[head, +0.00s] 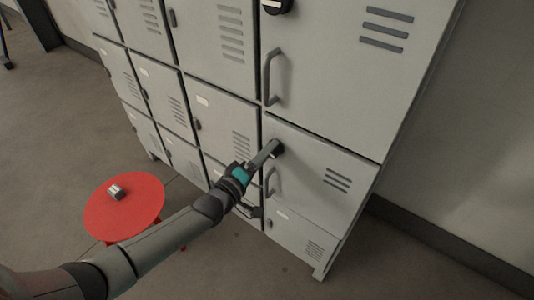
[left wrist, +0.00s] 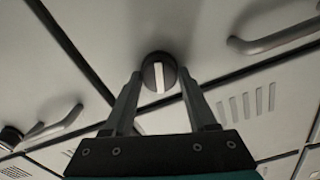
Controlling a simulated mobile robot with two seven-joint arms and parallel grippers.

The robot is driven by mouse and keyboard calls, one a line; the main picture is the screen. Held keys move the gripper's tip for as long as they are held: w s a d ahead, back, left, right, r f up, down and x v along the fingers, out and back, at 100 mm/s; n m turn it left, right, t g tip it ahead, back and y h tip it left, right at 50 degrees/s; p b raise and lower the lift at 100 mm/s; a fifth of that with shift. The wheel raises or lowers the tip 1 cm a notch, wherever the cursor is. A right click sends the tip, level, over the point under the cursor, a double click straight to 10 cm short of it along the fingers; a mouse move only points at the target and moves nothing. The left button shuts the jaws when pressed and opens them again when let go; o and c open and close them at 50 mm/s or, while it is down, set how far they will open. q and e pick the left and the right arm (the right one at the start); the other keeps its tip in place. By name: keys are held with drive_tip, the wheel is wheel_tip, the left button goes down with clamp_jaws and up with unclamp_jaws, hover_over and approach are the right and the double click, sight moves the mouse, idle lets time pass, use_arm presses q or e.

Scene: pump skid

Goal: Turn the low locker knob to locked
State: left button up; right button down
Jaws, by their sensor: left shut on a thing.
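The low locker knob (head: 279,147) is a dark round knob on the grey low locker door (head: 325,172), in the middle of the head view. In the left wrist view the knob (left wrist: 159,72) is black with a white bar that stands nearly upright in the picture. My left gripper (head: 273,150) reaches it from the lower left. In the left wrist view my left gripper's fingers (left wrist: 160,76) stand on both sides of the knob, shut on it. The knob is partly hidden by the fingers in the head view. My right gripper is not in view.
A bar handle (head: 270,182) is just below the knob. The larger door above has another handle (head: 270,78) and a black knob (head: 277,5). A red round stool (head: 125,215) with a small metallic object (head: 116,192) stands at the left. Floor right of the lockers is clear.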

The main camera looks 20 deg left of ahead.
use_arm(q)
drive_tip(key=shift+f+n+b, duration=0.15)
drive_tip(key=shift+n+b, duration=0.35)
drive_tip(key=shift+n, duration=1.4)
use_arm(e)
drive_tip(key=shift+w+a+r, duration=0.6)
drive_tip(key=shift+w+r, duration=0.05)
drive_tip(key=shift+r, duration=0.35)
use_arm(q)
drive_tip(key=o, duration=1.4)
drive_tip(key=shift+c, duration=0.2)
drive_tip(key=shift+s, duration=0.15)
drive_tip(key=p+v, duration=0.3)
drive_tip(key=v, duration=1.2)
drive_tip(key=shift+p, duration=0.4)
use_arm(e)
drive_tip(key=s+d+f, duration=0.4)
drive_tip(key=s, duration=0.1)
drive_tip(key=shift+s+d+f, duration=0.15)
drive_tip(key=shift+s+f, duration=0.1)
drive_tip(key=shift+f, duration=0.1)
